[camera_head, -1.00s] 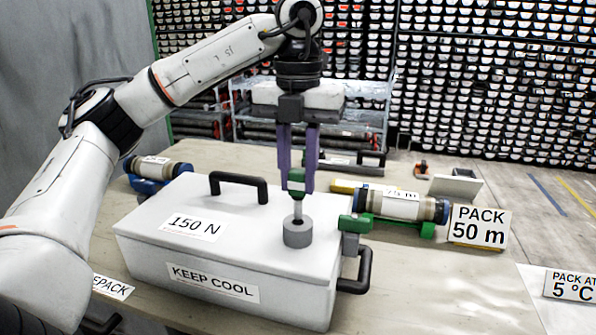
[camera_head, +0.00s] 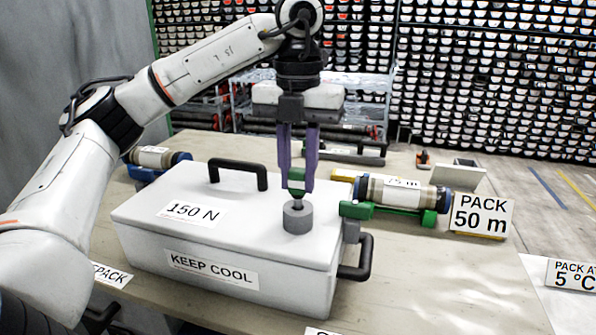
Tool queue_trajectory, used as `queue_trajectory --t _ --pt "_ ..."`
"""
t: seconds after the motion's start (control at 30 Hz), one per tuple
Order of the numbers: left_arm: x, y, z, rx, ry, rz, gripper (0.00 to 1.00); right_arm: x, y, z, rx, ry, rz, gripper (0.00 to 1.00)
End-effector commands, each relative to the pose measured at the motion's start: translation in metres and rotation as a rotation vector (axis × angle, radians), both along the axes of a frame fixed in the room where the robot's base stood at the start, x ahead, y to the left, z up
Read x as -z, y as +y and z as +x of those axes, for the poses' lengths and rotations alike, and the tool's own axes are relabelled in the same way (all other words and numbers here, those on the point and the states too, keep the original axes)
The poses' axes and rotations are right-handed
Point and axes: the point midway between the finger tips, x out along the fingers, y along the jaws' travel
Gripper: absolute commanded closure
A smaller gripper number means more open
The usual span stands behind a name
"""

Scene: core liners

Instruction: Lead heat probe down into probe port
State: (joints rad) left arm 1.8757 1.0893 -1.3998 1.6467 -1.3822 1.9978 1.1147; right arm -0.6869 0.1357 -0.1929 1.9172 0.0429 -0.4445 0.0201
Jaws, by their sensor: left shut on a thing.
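My left gripper (camera_head: 298,180) points straight down over the white box and is shut on the green head of the heat probe (camera_head: 297,175). The probe stands upright. Its head is just above the grey round probe port (camera_head: 298,216) on the box lid, and its thin shaft is mostly out of sight, going down into the port. Whether the head touches the port rim I cannot tell. The white box (camera_head: 215,234) is closed and carries "150 N" and "KEEP COOL" labels. My right gripper is not in view.
A black handle (camera_head: 238,164) stands on the lid and another (camera_head: 366,258) on the box's right side. A green latch (camera_head: 356,210) is at the right edge. A core liner (camera_head: 403,193) lies right, beside the "PACK 50 m" sign (camera_head: 481,215). Another liner (camera_head: 155,158) lies left.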

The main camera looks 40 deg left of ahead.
Motion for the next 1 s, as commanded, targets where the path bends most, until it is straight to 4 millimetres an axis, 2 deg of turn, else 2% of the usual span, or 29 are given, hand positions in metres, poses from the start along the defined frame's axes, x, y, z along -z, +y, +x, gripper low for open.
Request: queue_trajectory --t 0.13,0.17,0.3,0.57,0.67,1.0 --pt "0.000 0.000 0.000 0.000 0.000 0.000 0.99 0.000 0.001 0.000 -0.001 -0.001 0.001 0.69" --pt "0.000 0.000 0.000 0.000 0.000 0.000 0.76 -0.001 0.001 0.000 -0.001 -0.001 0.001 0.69" --pt "0.000 0.000 0.000 0.000 0.000 0.000 0.55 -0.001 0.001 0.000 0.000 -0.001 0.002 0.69" --pt "-0.001 0.000 0.000 0.000 0.000 0.000 0.55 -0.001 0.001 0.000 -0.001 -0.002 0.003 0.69" --pt "-0.009 0.000 0.000 0.000 -0.002 0.000 0.55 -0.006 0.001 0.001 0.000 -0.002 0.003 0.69" --pt "-0.076 0.000 0.001 0.000 -0.004 0.000 0.55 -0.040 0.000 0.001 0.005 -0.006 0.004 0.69"
